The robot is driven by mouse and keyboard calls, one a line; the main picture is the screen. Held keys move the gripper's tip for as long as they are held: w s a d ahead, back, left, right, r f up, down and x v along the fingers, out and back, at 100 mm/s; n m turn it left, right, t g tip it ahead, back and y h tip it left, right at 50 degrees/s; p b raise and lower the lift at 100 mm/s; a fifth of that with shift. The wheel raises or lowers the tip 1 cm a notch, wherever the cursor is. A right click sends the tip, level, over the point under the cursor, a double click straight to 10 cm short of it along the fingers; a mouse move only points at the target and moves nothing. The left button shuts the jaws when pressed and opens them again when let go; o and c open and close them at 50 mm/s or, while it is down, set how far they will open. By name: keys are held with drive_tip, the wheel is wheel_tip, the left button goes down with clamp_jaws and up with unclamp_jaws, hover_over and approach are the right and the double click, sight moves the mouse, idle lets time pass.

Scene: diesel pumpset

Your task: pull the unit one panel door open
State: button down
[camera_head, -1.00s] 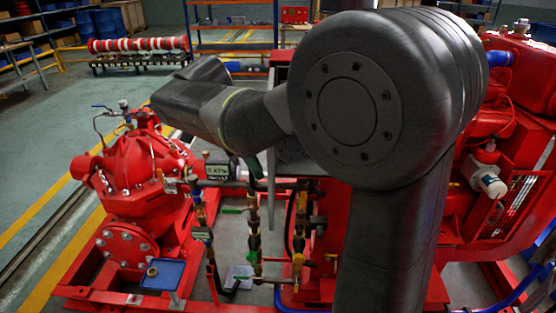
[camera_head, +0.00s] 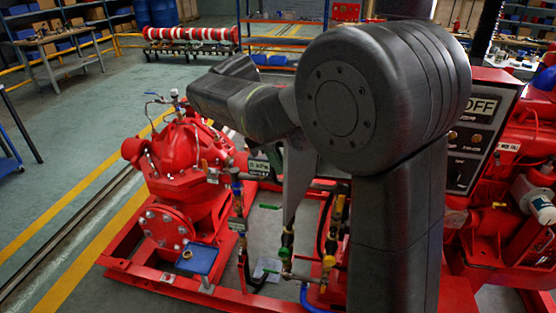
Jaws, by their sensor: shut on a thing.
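My arm (camera_head: 395,190) rises through the middle of the view, and its wrist end (camera_head: 225,97) reaches left toward the red pump. The jaws of my gripper do not show; the wrist and arm hide them. A grey flat plate (camera_head: 303,185) hangs below my forearm, seen nearly edge-on. It may be the panel door, but I cannot tell. A dark control panel (camera_head: 470,150) with an "OFF" label and knobs stands right of my arm, partly covered by it. No handle is visible.
The red pump (camera_head: 185,170) stands on a red base frame at left, with pipes and valves (camera_head: 288,240) beside it. Red engine parts (camera_head: 520,210) fill the right. Open green floor (camera_head: 70,150) lies at far left. Racks and a bench (camera_head: 60,50) stand behind.

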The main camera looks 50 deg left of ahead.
drive_tip(key=c, duration=1.5)
unclamp_jaws()
drive_tip(key=p+v, duration=0.1)
drive_tip(key=v, duration=1.3)
drive_tip(key=shift+w+d, duration=0.1)
drive_tip(key=b+x, duration=0.1)
drive_tip(key=x, duration=1.3)
drive_tip(key=shift+s, duration=0.25)
